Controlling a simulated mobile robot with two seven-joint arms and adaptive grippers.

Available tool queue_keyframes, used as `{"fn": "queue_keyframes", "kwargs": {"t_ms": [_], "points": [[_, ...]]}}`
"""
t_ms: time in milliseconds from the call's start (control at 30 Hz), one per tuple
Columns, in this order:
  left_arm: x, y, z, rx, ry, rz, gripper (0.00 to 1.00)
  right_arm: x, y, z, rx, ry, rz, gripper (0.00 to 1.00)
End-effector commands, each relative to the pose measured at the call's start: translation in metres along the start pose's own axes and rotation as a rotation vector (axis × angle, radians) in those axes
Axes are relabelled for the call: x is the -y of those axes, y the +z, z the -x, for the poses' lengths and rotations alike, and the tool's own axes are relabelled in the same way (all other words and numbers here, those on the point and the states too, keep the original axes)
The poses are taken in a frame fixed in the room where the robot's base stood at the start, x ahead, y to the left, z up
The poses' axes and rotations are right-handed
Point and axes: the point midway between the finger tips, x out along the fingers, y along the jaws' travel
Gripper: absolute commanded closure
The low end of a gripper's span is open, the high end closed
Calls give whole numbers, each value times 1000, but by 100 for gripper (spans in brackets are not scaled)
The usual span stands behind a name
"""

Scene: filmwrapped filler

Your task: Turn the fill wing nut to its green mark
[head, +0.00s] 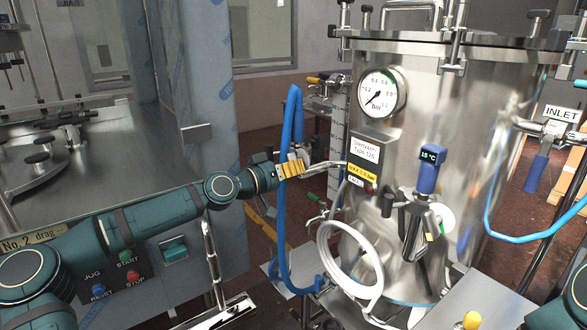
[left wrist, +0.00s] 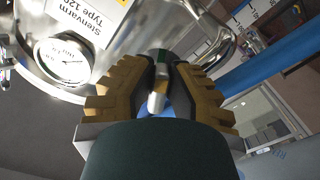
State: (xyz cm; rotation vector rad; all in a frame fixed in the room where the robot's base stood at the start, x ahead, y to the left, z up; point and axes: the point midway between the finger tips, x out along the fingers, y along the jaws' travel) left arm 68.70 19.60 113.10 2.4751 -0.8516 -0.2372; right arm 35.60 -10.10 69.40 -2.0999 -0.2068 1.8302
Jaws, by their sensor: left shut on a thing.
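My left gripper (head: 303,169) has yellow ribbed fingers and is at the end of a metal pipe (head: 328,165) on the left side of the steel tank. In the left wrist view the left gripper (left wrist: 164,76) is shut around a small metal piece (left wrist: 157,102), which I take to be the fill wing nut. Blue shows behind it, and a small green patch (left wrist: 163,57) is near the fingertips. The fingers hide most of the nut, so I cannot tell its angle to the mark. The small "FILL" tag (head: 355,181) is on the tank.
The tank (head: 430,110) carries a pressure gauge (head: 382,93) and a blue thermometer (head: 429,170). A blue hose (head: 284,225) hangs close by my left gripper. A coiled white hose (head: 350,245) is below. A metal-topped machine (head: 100,165) stands left.

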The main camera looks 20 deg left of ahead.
Motion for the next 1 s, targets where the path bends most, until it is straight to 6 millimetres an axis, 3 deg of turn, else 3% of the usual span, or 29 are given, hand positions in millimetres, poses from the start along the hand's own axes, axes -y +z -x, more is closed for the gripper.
{"fn": "queue_keyframes", "kwargs": {"t_ms": [500,533,600,1000], "points": [[0,-2,0,-5,0,-22,100,0,0,0,0,0,0,59],[0,-2,0,-5,0,-22,79,0,0,0,0,0,0,59],[0,-2,0,-4,0,-21,54,0,0,0,0,0,0,59],[1,-1,4,-2,-1,-20,53,0,0,0,0,0,0,59]]}}
